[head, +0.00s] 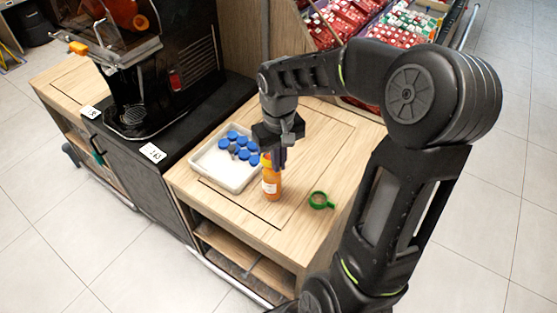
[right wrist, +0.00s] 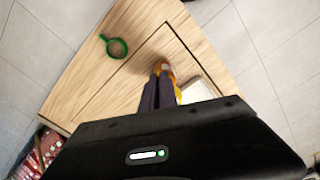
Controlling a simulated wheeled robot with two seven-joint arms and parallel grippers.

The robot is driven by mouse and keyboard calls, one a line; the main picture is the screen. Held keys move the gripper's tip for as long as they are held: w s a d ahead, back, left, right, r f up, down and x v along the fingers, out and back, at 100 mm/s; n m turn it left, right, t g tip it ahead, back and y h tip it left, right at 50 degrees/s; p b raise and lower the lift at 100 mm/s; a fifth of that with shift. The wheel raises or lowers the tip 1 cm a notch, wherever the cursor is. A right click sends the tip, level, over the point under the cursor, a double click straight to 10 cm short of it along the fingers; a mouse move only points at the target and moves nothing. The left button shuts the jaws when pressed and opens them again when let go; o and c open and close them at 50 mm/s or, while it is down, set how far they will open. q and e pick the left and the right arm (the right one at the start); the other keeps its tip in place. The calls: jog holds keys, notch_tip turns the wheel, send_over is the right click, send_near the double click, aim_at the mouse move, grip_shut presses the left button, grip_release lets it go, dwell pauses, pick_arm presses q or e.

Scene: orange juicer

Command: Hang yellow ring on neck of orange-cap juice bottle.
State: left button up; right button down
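An orange juice bottle with an orange cap (head: 271,184) stands upright on the wooden counter, just right of a white tray. The green ring also shows there (right wrist: 116,47). My left gripper is not in view.
The white tray (head: 205,167) holds several blue caps. A black juicer machine (head: 150,70) stands to the left on a dark cabinet. Crates of red packages (head: 335,25) are behind the counter. The counter is bare around the green ring.

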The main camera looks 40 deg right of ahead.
jog(key=shift+f+b, duration=0.45)
jog(key=shift+f, duration=0.3)
dwell(0.6)
dwell(0.3)
jog(key=c, duration=1.2)
grip_release()
jog(key=shift+r, duration=0.15)
jog(key=shift+r+p, duration=2.75)
jog(key=shift+r, duration=0.65)
